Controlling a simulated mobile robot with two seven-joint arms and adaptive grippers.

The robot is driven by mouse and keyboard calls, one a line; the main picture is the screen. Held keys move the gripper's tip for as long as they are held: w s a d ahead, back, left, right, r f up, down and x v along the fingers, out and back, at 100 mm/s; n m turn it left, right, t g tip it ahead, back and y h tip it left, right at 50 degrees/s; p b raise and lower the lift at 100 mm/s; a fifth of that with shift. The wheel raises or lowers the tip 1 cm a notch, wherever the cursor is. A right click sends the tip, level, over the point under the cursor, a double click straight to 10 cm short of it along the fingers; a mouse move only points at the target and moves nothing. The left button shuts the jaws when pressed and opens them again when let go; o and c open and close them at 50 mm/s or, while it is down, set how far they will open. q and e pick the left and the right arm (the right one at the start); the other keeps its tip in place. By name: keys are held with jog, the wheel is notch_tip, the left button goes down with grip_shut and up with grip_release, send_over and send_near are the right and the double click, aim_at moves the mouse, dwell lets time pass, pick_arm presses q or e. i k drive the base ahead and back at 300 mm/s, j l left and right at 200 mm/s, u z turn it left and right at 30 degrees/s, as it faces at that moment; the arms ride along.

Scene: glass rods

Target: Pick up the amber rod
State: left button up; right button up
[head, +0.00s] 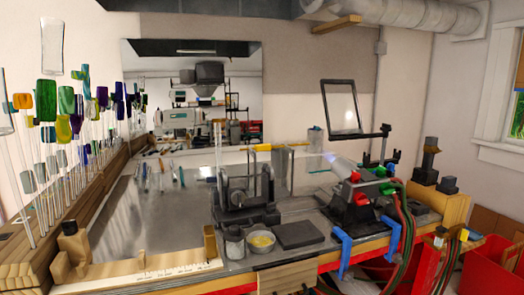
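Neither of my grippers is in view. Several thin glass rods with coloured paddle ends stand upright in a wooden rack (95,185) at the left. Among them, an orange paddle end (22,101) shows at the far left and an amber-yellow one (63,130) a little to its right. The rods overlap, so I cannot tell which of these belongs to the amber rod. A yellow bar (263,147) also lies level above the dark bench machine. I cannot tell whether it is glass.
A metal-topped bench (140,225) has clear room at its left. A dark machine (245,195) stands mid-bench, with a small bowl (261,241) and a dark block (299,234) in front. A torch (348,170) with hoses and blue clamps (343,247) are at the right.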

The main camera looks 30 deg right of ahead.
aim_at(264, 146)
jog(key=j+z, duration=0.25)
jog(key=z, duration=0.15)
jog(key=k+j+z, duration=0.1)
jog(key=j+z, duration=0.15)
jog(key=z, duration=0.2)
